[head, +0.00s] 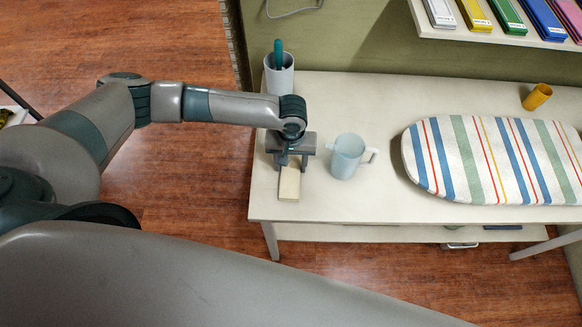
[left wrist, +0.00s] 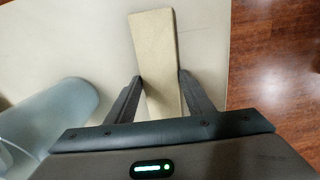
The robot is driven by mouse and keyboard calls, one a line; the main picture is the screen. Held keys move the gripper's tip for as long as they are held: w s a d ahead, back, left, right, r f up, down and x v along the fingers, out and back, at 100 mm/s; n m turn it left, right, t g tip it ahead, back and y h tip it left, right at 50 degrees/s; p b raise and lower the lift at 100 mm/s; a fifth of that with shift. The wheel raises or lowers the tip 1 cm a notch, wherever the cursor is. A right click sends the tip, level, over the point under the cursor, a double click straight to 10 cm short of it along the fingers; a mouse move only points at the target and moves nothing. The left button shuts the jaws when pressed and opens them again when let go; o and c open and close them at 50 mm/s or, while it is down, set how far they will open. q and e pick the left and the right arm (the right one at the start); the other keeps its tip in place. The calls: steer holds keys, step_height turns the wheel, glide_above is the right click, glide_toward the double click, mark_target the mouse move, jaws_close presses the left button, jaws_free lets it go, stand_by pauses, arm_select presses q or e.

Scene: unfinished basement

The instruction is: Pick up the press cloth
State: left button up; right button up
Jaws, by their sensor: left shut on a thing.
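The press cloth (head: 289,185) looks like a small, folded beige strip at the left end of the white table. It also shows in the left wrist view (left wrist: 157,52), running lengthwise between my fingers. My left gripper (head: 290,160) is above the table's left end, pointing down, with its fingers closed on the cloth's two long sides. In the left wrist view the fingertips (left wrist: 160,80) press against both edges. The cloth's near part is hidden by the gripper body. Whether the cloth is touching the tabletop is hard to tell. My right gripper is not in view.
A pale blue jug (head: 346,156) stands just right of the gripper. A grey cup with a teal-handled tool (head: 279,75) stands behind it. A striped ironing board (head: 490,160) covers the table's right. A yellow cup (head: 537,97) lies behind the board. The front-left table edge (head: 262,219) is close.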

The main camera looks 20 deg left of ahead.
mark_target(291, 168)
arm_select(q)
steer(key=shift+r, duration=0.15)
steer(key=shift+r+b, duration=0.35)
steer(key=shift+r, duration=0.25)
step_height(291, 168, up, 8)
steer(key=b, duration=0.2)
steer(key=shift+r, duration=0.25)
